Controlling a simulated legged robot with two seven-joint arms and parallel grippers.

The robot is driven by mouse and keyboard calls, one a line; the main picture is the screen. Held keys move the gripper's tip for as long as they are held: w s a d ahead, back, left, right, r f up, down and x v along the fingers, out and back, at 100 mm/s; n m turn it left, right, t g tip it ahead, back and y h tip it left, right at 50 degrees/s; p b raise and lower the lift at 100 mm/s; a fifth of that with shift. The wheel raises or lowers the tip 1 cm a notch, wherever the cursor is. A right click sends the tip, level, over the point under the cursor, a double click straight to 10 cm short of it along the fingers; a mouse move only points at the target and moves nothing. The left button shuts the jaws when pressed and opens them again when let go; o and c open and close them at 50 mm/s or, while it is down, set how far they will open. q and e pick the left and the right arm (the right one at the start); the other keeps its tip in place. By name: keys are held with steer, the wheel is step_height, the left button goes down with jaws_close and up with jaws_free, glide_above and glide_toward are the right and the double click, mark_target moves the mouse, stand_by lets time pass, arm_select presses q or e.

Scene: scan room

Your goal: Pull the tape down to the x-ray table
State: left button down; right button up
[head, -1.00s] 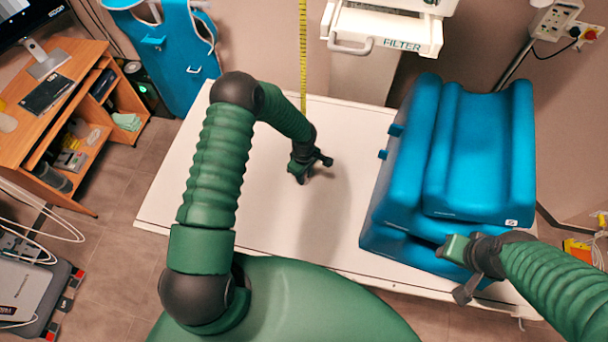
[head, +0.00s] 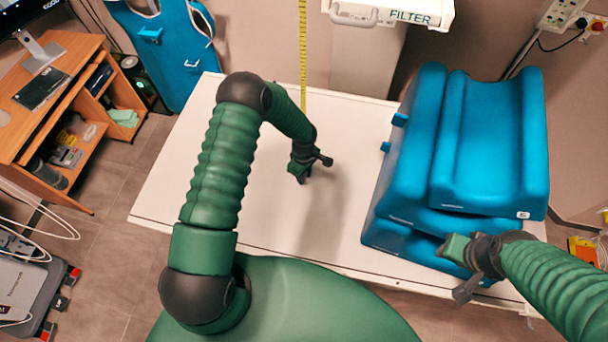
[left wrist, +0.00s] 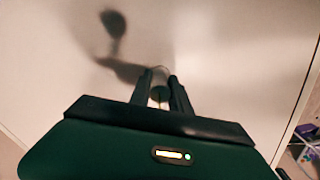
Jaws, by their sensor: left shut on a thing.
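The yellow tape (head: 303,50) hangs straight down in front of the back wall, and its lower part goes behind my left arm. The white x-ray table (head: 180,190) lies below it. My left gripper (head: 307,172) is over the middle of the table, with its shadow beside it. In the left wrist view, its fingers (left wrist: 160,88) are shut on a small pale end piece of the tape, mostly hidden between them, above the white tabletop (left wrist: 230,50). My right gripper (head: 464,268) is at the front of the blue cushions; its finger opening is unclear.
Stacked blue cushions (head: 490,150) fill the right part of the table. A white unit marked FILTER (head: 390,14) stands behind the table. A wooden desk (head: 50,90) and a blue apron (head: 170,50) are at the left. The table's left part is bare.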

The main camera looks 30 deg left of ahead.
arm_select(q)
steer(key=c, duration=1.5)
jaws_free()
steer(key=shift+w, duration=0.1)
steer(key=shift+o, duration=0.9)
step_height(320, 180, up, 17)
steer(key=b, duration=0.3)
steer(key=shift+f+b, duration=0.15)
steer(key=shift+b, duration=0.25)
steer(key=shift+w+a, duration=0.1)
steer(key=s+d+f+m+t+b, duration=0.1)
steer(key=s+d+m+b, duration=0.1)
steer(key=s+m+b, duration=0.2)
steer(key=s+d+f+m+t+b, duration=0.1)
steer(key=s+m+b, duration=0.4)
steer(key=s+m, duration=0.6)
steer(key=shift+d+f+m+t, duration=0.3)
steer(key=shift+d+f, duration=0.2)
steer(key=shift+d, duration=0.35)
